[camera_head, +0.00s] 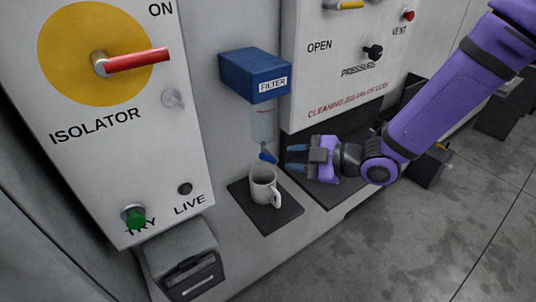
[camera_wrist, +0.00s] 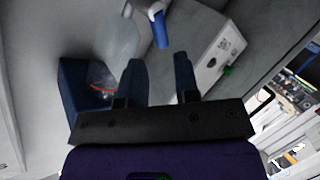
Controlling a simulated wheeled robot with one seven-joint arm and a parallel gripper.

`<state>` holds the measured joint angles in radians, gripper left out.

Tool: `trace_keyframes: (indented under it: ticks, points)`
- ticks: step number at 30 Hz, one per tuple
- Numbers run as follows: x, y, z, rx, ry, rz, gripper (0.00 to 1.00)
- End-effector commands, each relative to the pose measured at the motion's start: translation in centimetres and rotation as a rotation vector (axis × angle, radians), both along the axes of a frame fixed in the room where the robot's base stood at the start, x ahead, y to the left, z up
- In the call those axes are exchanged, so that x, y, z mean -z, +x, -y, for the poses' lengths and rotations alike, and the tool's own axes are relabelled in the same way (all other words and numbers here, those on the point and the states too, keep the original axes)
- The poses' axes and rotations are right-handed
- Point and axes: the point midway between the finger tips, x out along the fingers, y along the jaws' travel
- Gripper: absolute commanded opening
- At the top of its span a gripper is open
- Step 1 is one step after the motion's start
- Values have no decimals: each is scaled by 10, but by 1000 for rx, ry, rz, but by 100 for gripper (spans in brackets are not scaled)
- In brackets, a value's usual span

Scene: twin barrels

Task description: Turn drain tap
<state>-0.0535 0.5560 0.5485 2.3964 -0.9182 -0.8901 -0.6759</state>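The drain tap (camera_head: 268,157) is a small blue lever under the clear bowl (camera_head: 263,124) of the blue filter (camera_head: 254,74). In the wrist view the blue tap lever (camera_wrist: 160,30) hangs ahead of and between my fingertips, apart from them. My gripper (camera_head: 290,157) is just to the right of the tap in the head view, its fingers pointing left at it. In the wrist view my gripper (camera_wrist: 157,65) is open, with a clear gap between its two dark fingers and nothing in it. The clear bowl (camera_wrist: 118,38) is left of the lever there.
A white mug (camera_head: 263,186) stands on a dark mat (camera_head: 286,214) below the tap. The isolator panel (camera_head: 100,180), with red handle and green button, is at left. A panel marked OPEN, PRESSURE and VENT (camera_head: 335,90) is behind my arm. Grey floor lies at lower right.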

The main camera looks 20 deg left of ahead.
Motion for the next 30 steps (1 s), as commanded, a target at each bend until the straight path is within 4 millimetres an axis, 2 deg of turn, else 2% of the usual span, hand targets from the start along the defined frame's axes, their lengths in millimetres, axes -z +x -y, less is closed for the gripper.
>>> trace_keyframes:
  ticks: [6,12,18,26,30]
  points:
    - [12,6,-38,-2,1,0,29]
    - [20,11,-63,-1,-1,1,29]
    - [23,13,-72,1,-1,0,29]
    - [23,13,-73,0,-1,1,29]
    - [23,13,-73,1,0,1,0]
